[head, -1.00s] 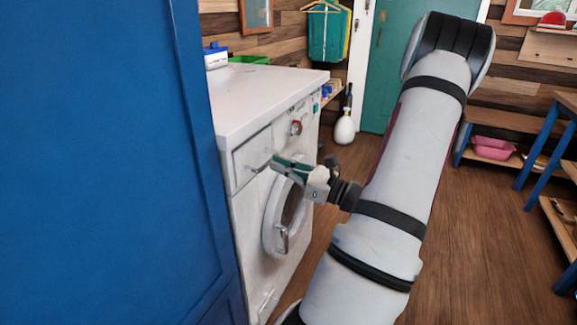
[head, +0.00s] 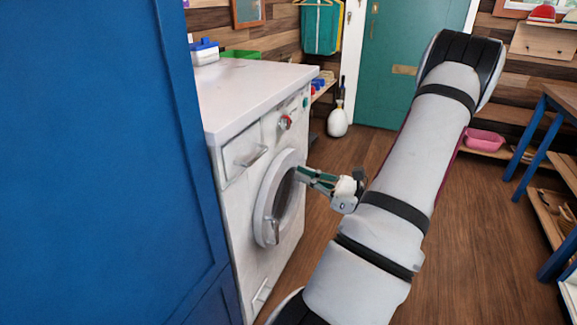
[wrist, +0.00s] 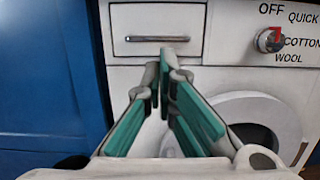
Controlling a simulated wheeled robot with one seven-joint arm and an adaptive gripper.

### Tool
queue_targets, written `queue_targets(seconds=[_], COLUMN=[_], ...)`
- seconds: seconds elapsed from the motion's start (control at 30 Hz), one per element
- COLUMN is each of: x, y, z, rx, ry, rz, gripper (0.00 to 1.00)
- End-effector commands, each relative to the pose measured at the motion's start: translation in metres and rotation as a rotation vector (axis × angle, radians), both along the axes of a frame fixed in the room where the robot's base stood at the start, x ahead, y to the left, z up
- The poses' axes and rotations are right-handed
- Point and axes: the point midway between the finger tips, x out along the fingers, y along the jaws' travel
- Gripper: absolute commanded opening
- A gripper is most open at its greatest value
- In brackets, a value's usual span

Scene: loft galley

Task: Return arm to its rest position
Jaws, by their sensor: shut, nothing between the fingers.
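My gripper (head: 299,174) is shut and empty, in front of the washing machine (head: 246,100) at the upper part of its round door (head: 268,212). My arm reaches up on the right and bends back down toward the machine. In the wrist view the closed green fingers (wrist: 165,62) point toward the machine's front, below the detergent drawer (wrist: 152,32). The drawer looks closed. The round door (wrist: 262,108) looks closed and is partly hidden by my fingers in that view.
A blue cabinet (head: 90,160) stands close on the left. A blue-legged table (head: 535,140) and low shelves with a pink tub (head: 484,140) are on the right. A white bottle (head: 338,122) stands by the green door (head: 400,60). The wooden floor (head: 460,240) on the right is open.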

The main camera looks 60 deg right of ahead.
Motion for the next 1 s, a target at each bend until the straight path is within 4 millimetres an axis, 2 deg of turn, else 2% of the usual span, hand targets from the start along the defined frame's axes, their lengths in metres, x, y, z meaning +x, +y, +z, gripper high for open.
queue_targets(seconds=[0.1, 0.3, 0.57, 0.67, 0.77, 0.83, 1.0], x=[-0.019, -0.034, -0.036, -0.029, -0.008, 0.012, 0.051], y=[-0.002, -0.003, -0.002, 0.004, 0.025, 0.05, 0.134], z=[-0.003, -0.006, -0.006, -0.002, 0.013, 0.028, 0.062], rx=[0.0, 0.0, -0.001, -0.016, -0.069, -0.128, -0.319], ry=[0.0, 0.0, 0.0, 0.009, 0.034, 0.063, 0.138], rz=[-0.003, -0.001, 0.001, 0.034, 0.138, 0.253, 0.589], gripper=[0.0, 0.0, 0.0, 0.0, 0.0, 0.0, 0.0])
